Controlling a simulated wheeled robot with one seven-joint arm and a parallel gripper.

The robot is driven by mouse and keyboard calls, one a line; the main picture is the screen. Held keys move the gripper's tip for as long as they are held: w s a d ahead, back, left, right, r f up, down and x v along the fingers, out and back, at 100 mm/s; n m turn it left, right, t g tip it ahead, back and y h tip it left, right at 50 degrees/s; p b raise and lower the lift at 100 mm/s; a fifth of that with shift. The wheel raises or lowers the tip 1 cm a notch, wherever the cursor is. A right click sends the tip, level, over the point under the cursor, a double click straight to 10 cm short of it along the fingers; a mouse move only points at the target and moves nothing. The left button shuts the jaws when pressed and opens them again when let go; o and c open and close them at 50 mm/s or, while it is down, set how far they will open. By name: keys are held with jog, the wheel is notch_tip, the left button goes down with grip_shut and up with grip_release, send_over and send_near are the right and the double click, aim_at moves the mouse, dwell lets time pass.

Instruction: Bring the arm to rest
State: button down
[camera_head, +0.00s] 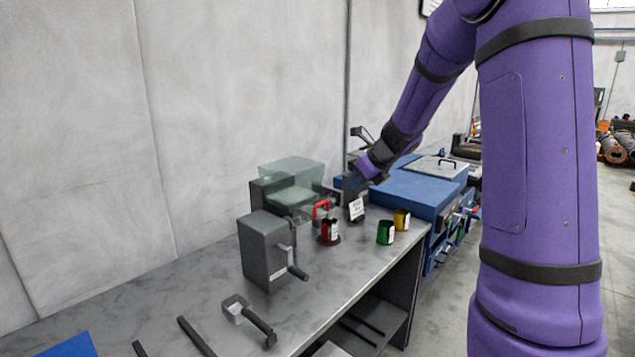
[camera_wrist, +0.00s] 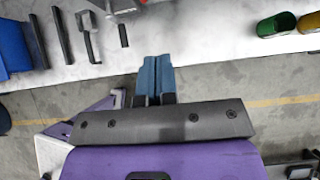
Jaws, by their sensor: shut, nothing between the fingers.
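In the wrist view, my gripper (camera_wrist: 155,77) has its two blue fingers together, with nothing between them. Below the fingers are its dark bracket and purple body. In the head view, my purple arm fills the right side and reaches up and then down to the left over the back of the bench.
The bench (camera_head: 190,309) holds a grey crank box (camera_head: 266,250), a scoop-like tool (camera_head: 250,318), a red cup (camera_head: 330,232), a green cup (camera_head: 385,233) and a yellow cup (camera_head: 402,219). Blue cases (camera_head: 410,195) stand at the back.

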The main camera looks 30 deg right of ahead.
jog(key=s+a+r+n+g, duration=0.1)
jog(key=s+a+r+n, duration=0.4)
jog(key=s+a+n, duration=0.25)
jog(key=s+a+r+n+g, duration=0.1)
jog(key=s+a+r+n, duration=0.3)
jog(key=s+a+n, duration=0.35)
jog(key=s+a+n+h, duration=0.2)
jog(key=s+n, duration=1.5)
jog(key=s, duration=0.1)
jog(key=shift+s+r+h, duration=0.15)
jog(key=shift+h, duration=0.15)
